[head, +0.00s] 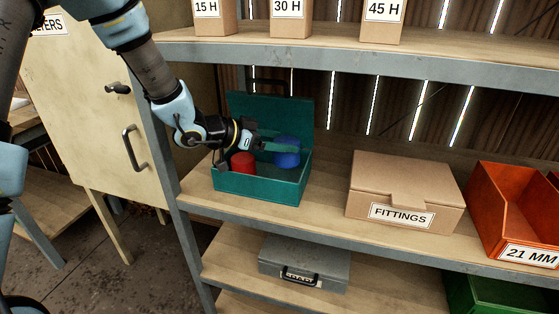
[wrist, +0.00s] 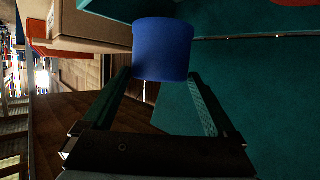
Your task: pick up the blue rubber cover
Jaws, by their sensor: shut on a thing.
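The blue rubber cover (head: 287,153) is a short blue cylinder above the right part of the open teal toolbox (head: 262,190) on the middle shelf. My gripper (head: 277,147) reaches in from the left, and its fingers are shut on the cover. In the wrist view the blue cover (wrist: 162,50) sits between the two fingertips (wrist: 160,76). Whether the cover touches the box floor is hidden by the box's front wall. A red cylinder (head: 243,161) stands in the left part of the toolbox, below my gripper.
The toolbox lid (head: 290,112) stands open behind the cover. A cardboard FITTINGS box (head: 405,190) is to the right, with an orange bin (head: 515,205) beyond it. The upper shelf (head: 330,52) with several cartons overhangs. Bare shelf lies between toolbox and FITTINGS box.

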